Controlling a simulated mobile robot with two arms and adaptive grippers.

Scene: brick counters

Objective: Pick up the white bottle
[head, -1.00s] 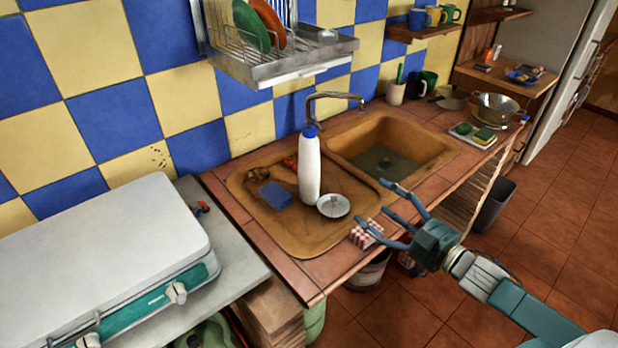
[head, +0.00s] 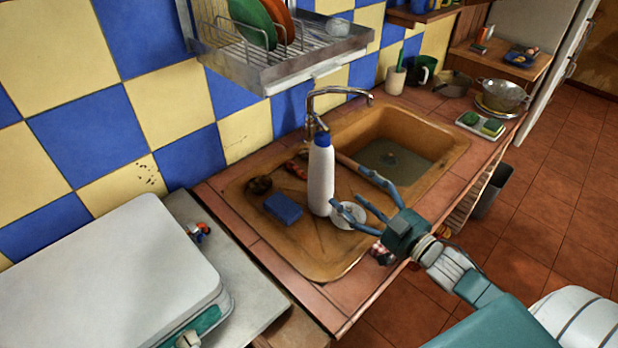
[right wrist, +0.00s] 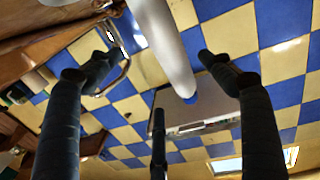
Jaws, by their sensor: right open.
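The white bottle (head: 321,182) with a blue cap stands upright on the sink's drainboard. My right gripper (head: 346,178) is open just to the right of the bottle, with its fingers spread towards it. In the right wrist view, the bottle (right wrist: 164,40) shows between two of the spread fingers of my right gripper (right wrist: 155,66), and a third finger points up from below. I cannot tell whether any finger touches the bottle. My left gripper is in neither current view.
A blue sponge (head: 283,208) lies left of the bottle, and a white round lid-like object (head: 349,214) is right of its base. The metal faucet (head: 338,91) rises behind it. A dish rack (head: 280,70) hangs above. The basin (head: 393,150) lies to the right.

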